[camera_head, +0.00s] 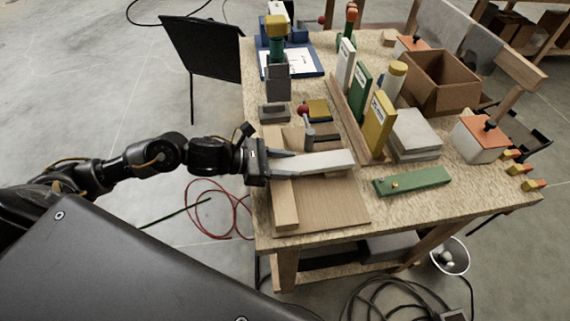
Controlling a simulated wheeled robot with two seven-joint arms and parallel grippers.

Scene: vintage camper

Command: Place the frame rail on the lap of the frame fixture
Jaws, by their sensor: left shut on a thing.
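The frame rail (322,162) is a pale, flat bar. It lies roughly level and points to the right, over the frame fixture. The fixture is a brown wooden base board (328,205) with a lighter wooden strip (285,204) along its left side and a red-knobbed toggle clamp (308,129) behind the rail. My left gripper (287,164) comes in from the left and is shut on the rail's left end, above the strip. Whether the rail touches the fixture cannot be told, and the fixture surface under it is hidden. My right gripper is not in view.
Behind the fixture stand grey blocks (275,113) and a blue-based press (290,62). Upright white, green and yellow boxes (378,125) stand to the right, with a cardboard box (437,82) beyond. A green bar (411,181) lies near the table's front edge.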

